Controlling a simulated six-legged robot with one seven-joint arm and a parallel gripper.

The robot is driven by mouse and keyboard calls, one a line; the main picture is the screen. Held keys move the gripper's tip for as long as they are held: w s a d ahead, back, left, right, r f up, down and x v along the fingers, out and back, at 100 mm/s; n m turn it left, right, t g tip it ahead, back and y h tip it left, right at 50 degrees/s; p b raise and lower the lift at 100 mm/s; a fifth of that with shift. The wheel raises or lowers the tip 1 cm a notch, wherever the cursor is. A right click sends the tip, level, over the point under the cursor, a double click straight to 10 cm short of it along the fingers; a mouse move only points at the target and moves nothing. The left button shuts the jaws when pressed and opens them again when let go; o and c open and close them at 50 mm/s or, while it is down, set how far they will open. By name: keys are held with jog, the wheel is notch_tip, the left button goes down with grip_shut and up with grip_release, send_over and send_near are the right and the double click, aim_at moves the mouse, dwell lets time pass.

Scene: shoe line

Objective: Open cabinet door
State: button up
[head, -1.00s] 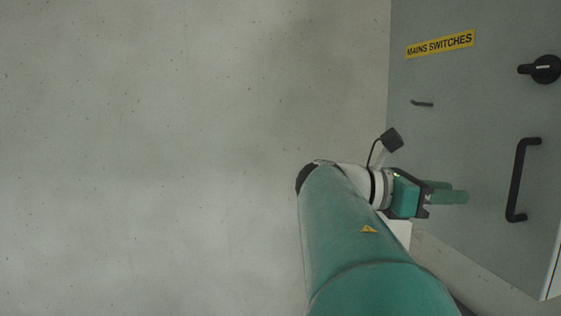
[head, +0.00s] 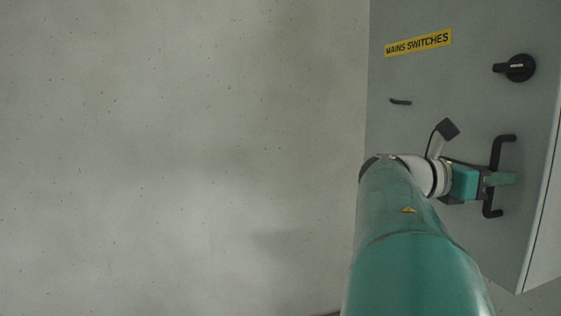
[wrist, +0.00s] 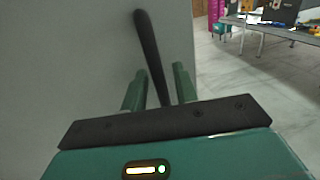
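The grey cabinet door (head: 440,75) fills the right of the head view and looks shut. Its black bar handle (head: 495,153) stands upright near the door's right edge. My gripper (head: 505,179) is at the middle of the handle, with its green fingers reaching past the bar. In the wrist view the handle (wrist: 150,48) runs between the two fingers of my gripper (wrist: 158,85), with a small gap on each side, so the fingers look open around it. The middle of the bar is partly hidden by my gripper in the head view.
A black rotary switch (head: 516,68) sits above the handle, and a small dark lever (head: 400,102) is further left. A yellow "MAINS SWITCHES" label (head: 418,42) is near the top. Grey tables (wrist: 268,28) stand far off, beyond open floor (wrist: 255,75).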

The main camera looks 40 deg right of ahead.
jog(key=shift+s+d, duration=0.15)
jog(key=shift+d, duration=0.05)
jog(key=shift+c, duration=0.4)
grip_shut()
jog(key=shift+a, duration=0.15)
